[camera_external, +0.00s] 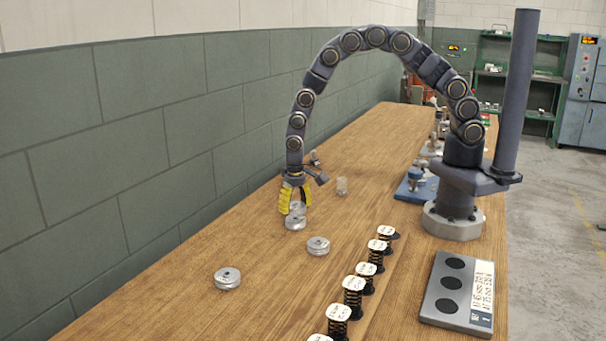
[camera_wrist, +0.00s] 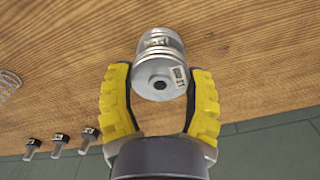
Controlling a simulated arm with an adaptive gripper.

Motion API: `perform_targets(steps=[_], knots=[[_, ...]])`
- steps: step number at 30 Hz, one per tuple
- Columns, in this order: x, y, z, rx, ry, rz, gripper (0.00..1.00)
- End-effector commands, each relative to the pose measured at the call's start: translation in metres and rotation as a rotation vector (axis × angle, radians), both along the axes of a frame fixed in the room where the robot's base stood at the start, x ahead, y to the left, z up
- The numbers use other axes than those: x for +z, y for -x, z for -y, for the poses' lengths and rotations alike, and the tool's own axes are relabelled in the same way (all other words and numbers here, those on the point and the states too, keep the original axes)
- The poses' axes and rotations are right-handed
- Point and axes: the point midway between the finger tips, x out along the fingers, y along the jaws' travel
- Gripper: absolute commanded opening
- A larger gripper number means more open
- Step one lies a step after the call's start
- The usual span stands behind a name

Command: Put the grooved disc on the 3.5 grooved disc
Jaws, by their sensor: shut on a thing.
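My gripper (camera_external: 296,204), with yellow fingers, points down near the wall side of the table. In the wrist view my gripper (camera_wrist: 160,76) is shut on a silver grooved disc (camera_wrist: 160,84) with a small white label. In the external view the held grooved disc (camera_external: 298,208) is partly hidden by the fingers. Directly below it is another silver grooved disc (camera_external: 295,224), also labelled in the wrist view (camera_wrist: 158,42). The two look stacked and lined up; I cannot tell whether they touch. The labels are too blurred to read surely.
Two more silver discs (camera_external: 318,246) (camera_external: 227,279) lie apart on the wooden table. A row of labelled black spools (camera_external: 354,291) stands at the front right. A grey panel (camera_external: 455,294) is beyond it. A clear coil (camera_external: 342,186) stands right of my gripper. The wall borders the left.

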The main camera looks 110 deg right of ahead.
Motion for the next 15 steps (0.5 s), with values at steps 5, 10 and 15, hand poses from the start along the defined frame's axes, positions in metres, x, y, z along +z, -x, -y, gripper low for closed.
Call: perform_targets(steps=[5, 10, 15], knots=[[-0.0140, -0.0014, 0.0003, 0.000, 0.002, 0.005, 0.23], [-0.0135, -0.0013, 0.0002, 0.000, 0.002, 0.005, 0.23], [-0.0167, -0.0012, 0.0002, 0.000, 0.002, 0.005, 0.73]])
